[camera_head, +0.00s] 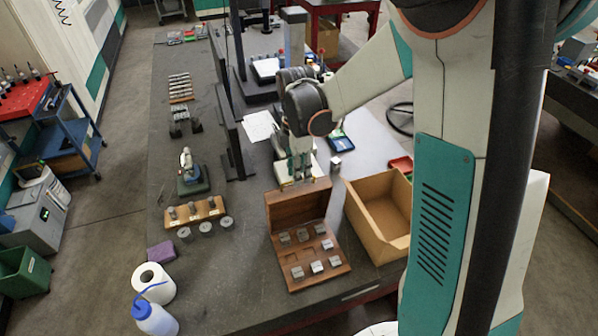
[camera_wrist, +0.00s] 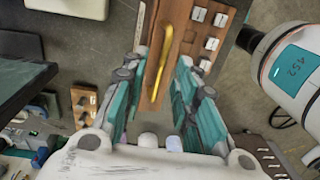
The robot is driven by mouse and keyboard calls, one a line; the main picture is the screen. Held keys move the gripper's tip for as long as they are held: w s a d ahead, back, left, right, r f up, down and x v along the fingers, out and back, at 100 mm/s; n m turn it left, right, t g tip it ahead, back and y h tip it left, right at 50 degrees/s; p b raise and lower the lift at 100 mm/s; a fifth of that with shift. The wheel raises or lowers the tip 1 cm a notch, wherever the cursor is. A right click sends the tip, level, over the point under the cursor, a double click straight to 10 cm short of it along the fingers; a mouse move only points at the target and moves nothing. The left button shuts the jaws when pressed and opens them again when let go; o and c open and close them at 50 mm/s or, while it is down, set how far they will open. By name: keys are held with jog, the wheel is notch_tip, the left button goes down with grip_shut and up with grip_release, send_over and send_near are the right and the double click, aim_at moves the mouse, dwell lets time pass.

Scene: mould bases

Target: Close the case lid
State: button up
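The wooden case (camera_head: 318,284) stands on the dark bench, its tray holding several small metal blocks in recesses. Its lid (camera_head: 297,204) is open and stands up from the tray's far side. My gripper (camera_head: 297,179) is at the lid's top edge, pointing down. In the wrist view the fingers of my gripper (camera_wrist: 164,62) are spread apart. The brown lid (camera_wrist: 177,30) and a yellow curved strip (camera_wrist: 165,52) on or over it show between them. Whether a finger touches the lid cannot be told. The tray (camera_wrist: 230,30) shows beyond, with metal blocks.
An open cardboard box (camera_head: 385,222) stands close to the case's right. To the left are a wooden block holder (camera_head: 195,211), metal cylinders (camera_head: 206,228) and a purple block (camera_head: 161,251). A dark upright panel (camera_head: 231,143) stands left of my gripper.

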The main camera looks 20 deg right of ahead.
jog(key=shift+f, duration=0.35)
jog(key=shift+c, duration=0.4)
grip_shut()
jog(key=shift+s, duration=0.1)
